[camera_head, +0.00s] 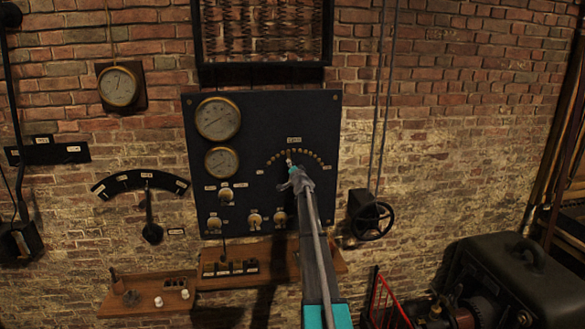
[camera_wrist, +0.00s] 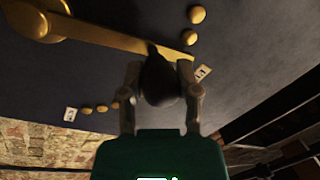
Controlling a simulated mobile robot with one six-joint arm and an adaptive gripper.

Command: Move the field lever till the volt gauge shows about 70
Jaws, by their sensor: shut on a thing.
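The field lever (camera_wrist: 120,35) shows in the wrist view as a brass bar from a round brass hub at upper left. Its black knob (camera_wrist: 160,80) sits between the fingers of my gripper (camera_wrist: 158,72), which is shut on it. In the head view, my gripper (camera_head: 292,172) reaches the dark panel (camera_head: 265,110) just under the middle of an arc of brass studs (camera_head: 309,154); my arm hides most of the lever there. Two brass-rimmed gauges, a larger (camera_head: 218,118) and a smaller (camera_head: 221,163), are on the panel's left. Their lettering and readings are too small to tell.
Several knobs (camera_head: 255,220) line the lower panel. A separate lever with a curved scale (camera_head: 140,181) and another gauge (camera_head: 118,87) are on the brick wall at left. A handwheel (camera_head: 373,220) is right of the panel. A wooden shelf (camera_head: 215,285) stands below.

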